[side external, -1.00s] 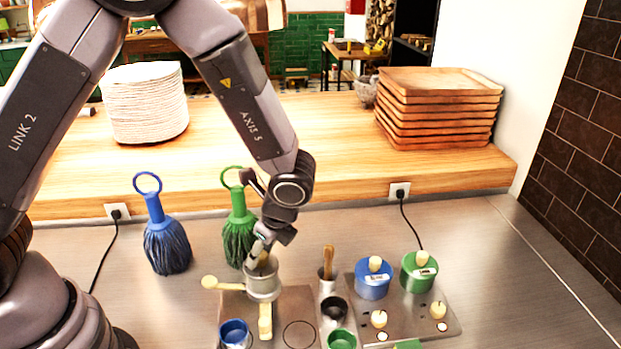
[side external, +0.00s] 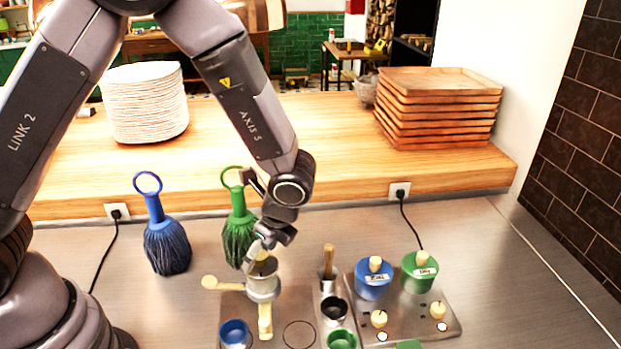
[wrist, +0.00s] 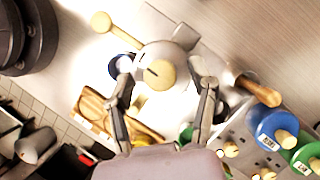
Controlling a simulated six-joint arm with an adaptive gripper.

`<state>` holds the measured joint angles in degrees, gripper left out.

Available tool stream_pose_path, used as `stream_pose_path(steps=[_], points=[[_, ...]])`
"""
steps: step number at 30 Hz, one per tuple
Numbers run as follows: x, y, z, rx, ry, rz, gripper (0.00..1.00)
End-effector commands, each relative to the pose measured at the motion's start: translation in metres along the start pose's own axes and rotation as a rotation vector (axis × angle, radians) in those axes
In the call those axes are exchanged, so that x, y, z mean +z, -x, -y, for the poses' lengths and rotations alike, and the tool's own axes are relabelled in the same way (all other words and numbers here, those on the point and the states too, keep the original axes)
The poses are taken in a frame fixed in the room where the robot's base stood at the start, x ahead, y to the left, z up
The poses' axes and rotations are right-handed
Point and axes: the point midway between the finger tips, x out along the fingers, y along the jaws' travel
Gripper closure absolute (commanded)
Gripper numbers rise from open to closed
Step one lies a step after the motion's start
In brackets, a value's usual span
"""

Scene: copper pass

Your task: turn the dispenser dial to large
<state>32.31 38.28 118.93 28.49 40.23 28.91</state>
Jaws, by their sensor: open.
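The dispenser (side external: 263,287) is a grey metal cylinder on a metal plate, with a cream-knobbed arm to its left and a cream handle at its front. Its cream round dial (wrist: 160,75) shows in the wrist view, with a short dark mark on it. I cannot read any size label. My gripper (wrist: 163,72) is open, with one finger on each side of the dispenser top and apart from the dial in that view. In the side view my gripper (side external: 262,243) is just above the dispenser top, and its fingers are small there.
A blue cup (side external: 235,333), a dark cup (side external: 334,309) and a green cup (side external: 341,339) stand close by. Blue (side external: 373,281) and green (side external: 419,273) lidded pots stand right. Blue (side external: 166,246) and green (side external: 240,238) brushes stand behind left. The steel counter is clear at far right.

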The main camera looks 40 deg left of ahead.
Motion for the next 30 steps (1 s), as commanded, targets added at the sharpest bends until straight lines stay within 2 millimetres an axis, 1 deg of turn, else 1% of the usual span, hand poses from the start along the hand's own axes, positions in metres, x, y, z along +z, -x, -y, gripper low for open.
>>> stream_pose_path(steps=[2,5,12,15,18,22,30], points=[[-0.001,0.006,0.001,-0.004,0.0,-0.002,0.43],[-0.001,0.022,0.001,-0.006,0.001,-0.004,0.43],[-0.001,0.075,0.001,-0.007,0.001,-0.005,0.43],[-0.001,0.094,0.0,-0.005,0.0,-0.005,0.43],[-0.001,0.108,0.001,-0.003,0.0,-0.003,0.43],[0.0,0.117,0.0,-0.002,0.0,-0.003,0.43],[0.0,0.119,0.0,-0.001,0.0,-0.001,0.43]])
